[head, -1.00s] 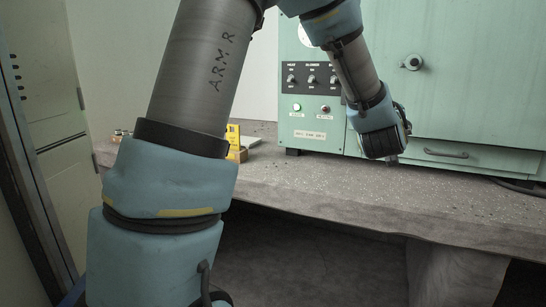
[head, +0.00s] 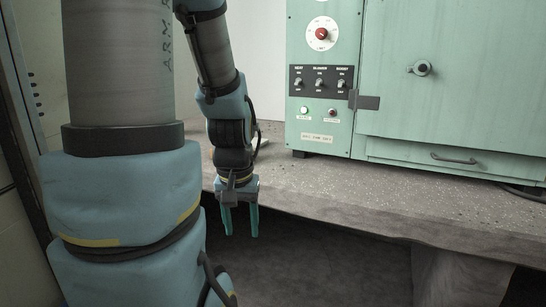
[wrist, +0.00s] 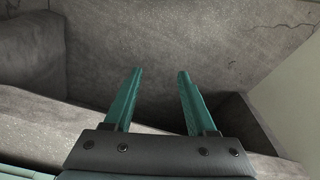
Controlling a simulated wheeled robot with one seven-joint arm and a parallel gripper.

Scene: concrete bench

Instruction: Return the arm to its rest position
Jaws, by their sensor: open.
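My gripper (head: 241,234) hangs at the front edge of the concrete bench (head: 370,197), left of the green cabinet, with its two teal fingers pointing down. The fingers are apart with nothing between them. In the wrist view my gripper (wrist: 159,72) also shows both fingers spread and empty, over a grey concrete surface. My arm comes down from the top left of the head view, and its thick blue-padded part hides the left end of the bench.
The green cabinet (head: 455,90) with a dial (head: 321,33), a switch panel (head: 319,80) and a drawer handle (head: 453,159) stands on the bench. The bench top before it is clear. A dark open space lies under the bench.

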